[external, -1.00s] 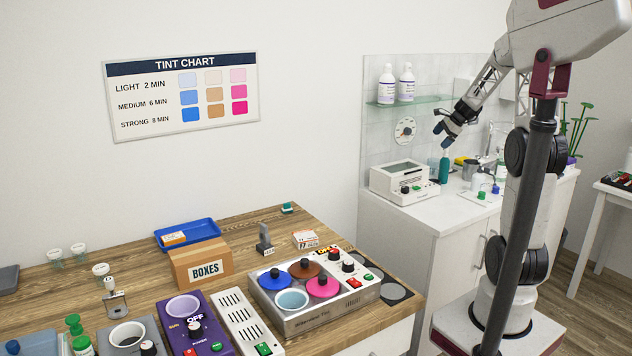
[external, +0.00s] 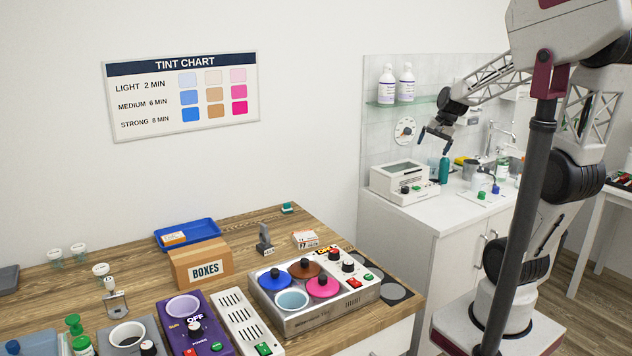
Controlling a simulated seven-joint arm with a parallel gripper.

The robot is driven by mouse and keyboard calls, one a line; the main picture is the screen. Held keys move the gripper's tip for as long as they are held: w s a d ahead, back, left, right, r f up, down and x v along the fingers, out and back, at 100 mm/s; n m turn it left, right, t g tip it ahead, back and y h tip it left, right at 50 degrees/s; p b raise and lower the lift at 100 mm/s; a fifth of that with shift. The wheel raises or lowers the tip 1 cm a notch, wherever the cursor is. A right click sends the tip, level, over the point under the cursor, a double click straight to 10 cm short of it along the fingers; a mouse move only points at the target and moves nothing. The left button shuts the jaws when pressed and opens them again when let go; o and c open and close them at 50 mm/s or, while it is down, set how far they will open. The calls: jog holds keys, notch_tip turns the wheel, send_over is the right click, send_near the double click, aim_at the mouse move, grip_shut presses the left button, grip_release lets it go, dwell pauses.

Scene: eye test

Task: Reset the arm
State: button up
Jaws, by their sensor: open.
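My gripper (external: 434,142) is open, with its fingers pointing down. It is in the air over the white counter, above and to the right of the white box-shaped device (external: 404,182). Nothing shows between its fingers. In the picture the teal bottle (external: 444,170) stands just below and to the right of the fingertips, apart from them. My arm reaches in from the right side of the external view.
The white counter (external: 462,212) also holds cups, bottles and a tap. A glass shelf (external: 408,102) with two white bottles is on the wall behind. The wooden table (external: 345,242) at the front left carries a boxes carton (external: 201,262) and a tinting unit (external: 313,290).

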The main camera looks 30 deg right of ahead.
jog(key=s+a+f+n+h, duration=0.1)
jog(key=s+a+n, duration=0.3)
jog(key=s, duration=0.4)
jog(key=s+a+f+n+h, duration=0.1)
jog(key=s+a+n, duration=0.3)
jog(key=s, duration=0.4)
jog(key=shift+n+h, duration=0.3)
jog(key=shift+n, duration=0.4)
